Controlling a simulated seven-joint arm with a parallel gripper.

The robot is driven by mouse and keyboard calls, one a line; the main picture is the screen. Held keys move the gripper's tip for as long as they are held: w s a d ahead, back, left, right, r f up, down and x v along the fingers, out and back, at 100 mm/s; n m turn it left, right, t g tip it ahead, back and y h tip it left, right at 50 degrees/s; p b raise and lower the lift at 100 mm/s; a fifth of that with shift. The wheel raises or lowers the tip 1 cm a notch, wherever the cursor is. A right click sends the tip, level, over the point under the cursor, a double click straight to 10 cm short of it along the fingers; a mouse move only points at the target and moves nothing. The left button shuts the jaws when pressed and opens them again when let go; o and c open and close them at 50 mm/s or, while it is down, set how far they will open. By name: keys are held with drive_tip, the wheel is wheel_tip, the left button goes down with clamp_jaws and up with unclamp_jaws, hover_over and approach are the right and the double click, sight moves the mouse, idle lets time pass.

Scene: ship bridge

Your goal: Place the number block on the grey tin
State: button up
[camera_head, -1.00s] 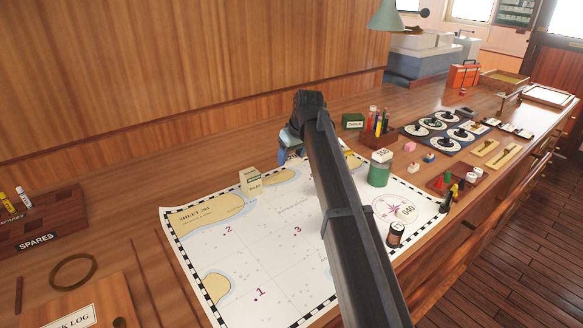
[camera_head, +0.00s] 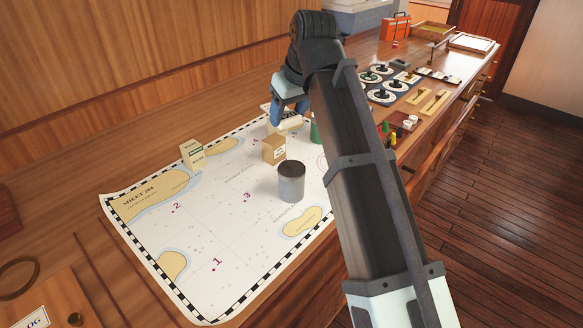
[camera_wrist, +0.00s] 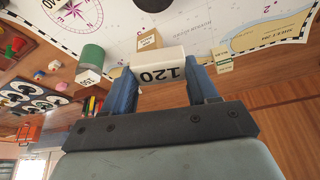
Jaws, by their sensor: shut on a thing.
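My gripper (camera_head: 276,116) is shut on the number block (camera_wrist: 157,70), a pale block marked 120, with a blue finger on each side of it. In the head view the block (camera_head: 291,122) is partly hidden by the gripper. The grey tin (camera_head: 291,182) stands upright on the chart, nearer the camera than my gripper and lower right of it. A dark shape at the top edge of the wrist view appears to be the tin (camera_wrist: 180,7). The block is apart from the tin.
A brown box (camera_head: 273,149) stands on the chart (camera_head: 235,215) between my gripper and the tin. A green and white container (camera_wrist: 91,62) stands to one side. A small cream carton (camera_head: 192,154) stands at the chart's back edge. The chart's near left is clear.

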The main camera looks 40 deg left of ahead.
drive_tip(key=shift+s+d+f, duration=0.45)
drive_tip(key=shift+d+f, duration=0.05)
drive_tip(key=shift+d, duration=0.25)
drive_tip(key=m, duration=0.1)
approach(290, 166)
drive_tip(key=shift+t, duration=0.3)
drive_tip(key=shift+s+x, duration=0.1)
drive_tip(key=shift+x, duration=1.4)
drive_tip(key=shift+s+x, duration=0.15)
drive_tip(key=shift+x, duration=1.35)
drive_tip(key=shift+f, duration=0.15)
drive_tip(key=o, duration=1)
drive_tip(key=v, duration=1.2)
drive_tip(key=shift+a, duration=0.2)
